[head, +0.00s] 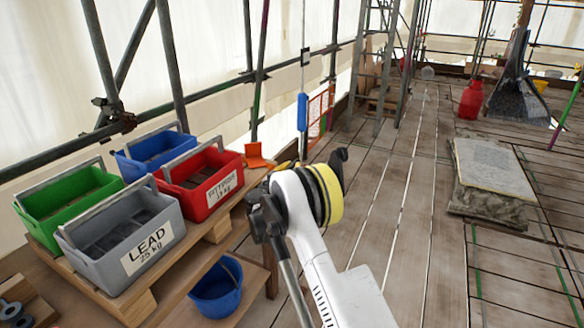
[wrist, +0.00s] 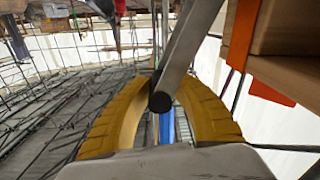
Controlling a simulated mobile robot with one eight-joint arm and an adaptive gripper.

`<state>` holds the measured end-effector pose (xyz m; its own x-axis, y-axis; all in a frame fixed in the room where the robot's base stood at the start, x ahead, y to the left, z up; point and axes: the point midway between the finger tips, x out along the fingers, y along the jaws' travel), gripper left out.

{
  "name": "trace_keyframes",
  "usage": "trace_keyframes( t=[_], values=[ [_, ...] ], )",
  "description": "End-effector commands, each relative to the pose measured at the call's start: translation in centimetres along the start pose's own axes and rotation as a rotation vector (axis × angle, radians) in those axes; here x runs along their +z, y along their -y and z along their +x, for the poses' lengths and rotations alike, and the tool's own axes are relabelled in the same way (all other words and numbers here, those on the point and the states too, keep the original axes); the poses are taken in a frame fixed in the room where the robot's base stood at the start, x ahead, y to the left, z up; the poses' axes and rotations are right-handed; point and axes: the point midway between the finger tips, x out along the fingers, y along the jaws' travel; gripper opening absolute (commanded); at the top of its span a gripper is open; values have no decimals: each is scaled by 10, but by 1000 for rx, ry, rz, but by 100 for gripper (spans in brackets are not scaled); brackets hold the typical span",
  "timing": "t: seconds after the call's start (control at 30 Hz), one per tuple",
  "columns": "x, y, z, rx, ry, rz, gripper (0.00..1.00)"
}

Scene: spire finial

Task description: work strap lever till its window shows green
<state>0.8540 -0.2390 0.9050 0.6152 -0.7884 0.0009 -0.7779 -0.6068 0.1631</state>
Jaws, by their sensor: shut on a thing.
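In the wrist view a grey bar with a round black end (wrist: 188,52) comes down from the upper right between the yellow fingers of my gripper (wrist: 164,86). It looks like the strap lever. The fingers curve in on both sides of it and are shut on it near its black end. A blue piece (wrist: 167,127) shows behind the bar, between the fingers. In the head view my white arm covers the fingertips and the grip. No window, green or otherwise, can be made out in either view.
Green, blue, red and grey bins (head: 120,236) stand on a wooden bench (head: 215,258) at left, with a blue bucket (head: 216,288) below. Scaffold poles (head: 100,50) rise behind. Orange pieces hang by wood in the wrist view (wrist: 270,92). Open decking (head: 395,220) lies right, before a stacked slab (head: 490,170).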

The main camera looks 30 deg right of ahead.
Motion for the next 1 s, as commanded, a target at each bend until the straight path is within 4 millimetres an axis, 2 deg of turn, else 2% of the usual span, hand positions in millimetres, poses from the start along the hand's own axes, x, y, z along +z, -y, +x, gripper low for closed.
trace_keyframes(
  t=[0.2, 0.57, 0.6, 0.67, 1.0],
  values=[
    [18, -21, 0, 1, 1, 194, 0],
    [24, -26, 0, 0, 1, 192, 0],
    [24, -26, 0, 0, 1, 192, 28],
    [24, -26, 0, 0, 1, 192, 45],
    [24, -26, -3, -1, 1, 191, 45]
  ],
)
